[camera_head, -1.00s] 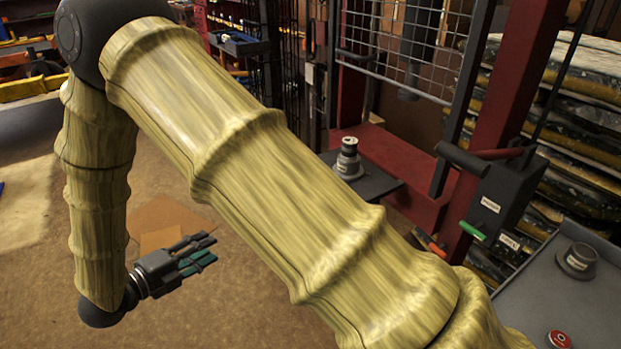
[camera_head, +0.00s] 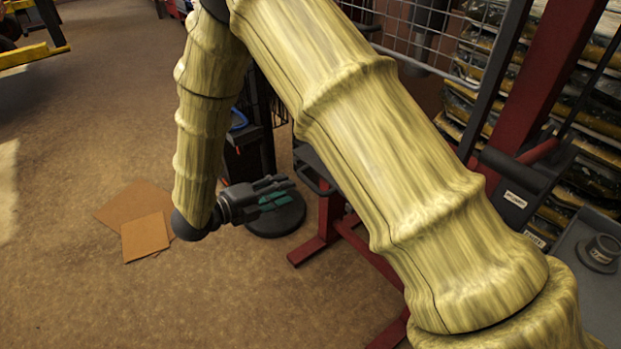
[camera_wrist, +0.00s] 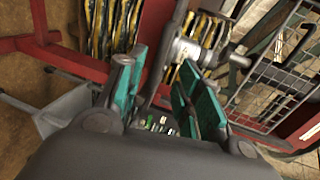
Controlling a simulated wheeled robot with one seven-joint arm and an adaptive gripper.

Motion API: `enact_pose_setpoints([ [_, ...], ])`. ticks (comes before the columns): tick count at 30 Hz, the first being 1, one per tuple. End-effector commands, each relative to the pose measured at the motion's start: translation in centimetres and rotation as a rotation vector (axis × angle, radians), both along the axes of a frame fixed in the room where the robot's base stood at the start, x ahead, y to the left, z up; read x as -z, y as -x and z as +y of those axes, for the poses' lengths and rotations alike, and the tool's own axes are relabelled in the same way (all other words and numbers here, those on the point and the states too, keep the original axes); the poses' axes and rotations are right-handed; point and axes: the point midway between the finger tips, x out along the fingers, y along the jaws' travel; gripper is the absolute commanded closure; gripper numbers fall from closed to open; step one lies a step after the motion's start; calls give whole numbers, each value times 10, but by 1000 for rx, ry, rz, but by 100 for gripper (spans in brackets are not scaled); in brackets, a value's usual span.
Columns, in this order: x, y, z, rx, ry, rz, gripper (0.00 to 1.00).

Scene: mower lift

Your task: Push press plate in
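The red press frame (camera_head: 535,110) stands at the right of the head view, with a wire mesh guard (camera_head: 455,45). I cannot make out the press plate now; my arm covers the middle of the press in the head view. My gripper (camera_head: 285,190) hangs left of the press, above the floor, and points right. In the wrist view my gripper (camera_wrist: 163,100) has its two teal finger pads apart, with nothing held between them. Beyond the fingers are a metal cylinder (camera_wrist: 187,48) and red frame parts (camera_wrist: 85,65).
A dark box with labels (camera_head: 515,190) and a grey panel with a round knob (camera_head: 600,252) are at the right. A dark stand with a round base (camera_head: 278,220) is behind my gripper. Cardboard sheets (camera_head: 145,237) lie on the open floor at left.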

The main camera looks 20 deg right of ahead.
Motion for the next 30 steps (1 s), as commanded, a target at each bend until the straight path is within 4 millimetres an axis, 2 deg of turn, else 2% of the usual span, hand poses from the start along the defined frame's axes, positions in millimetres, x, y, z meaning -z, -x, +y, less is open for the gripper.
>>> enact_pose_setpoints([
  [6,6,-12,-36,5,0,1,65],
  [15,14,-24,-70,4,0,0,65],
  [21,17,-27,-77,2,0,-1,65],
  [29,17,-28,-78,1,0,-1,65],
  [30,17,-28,-77,1,1,-1,72],
])
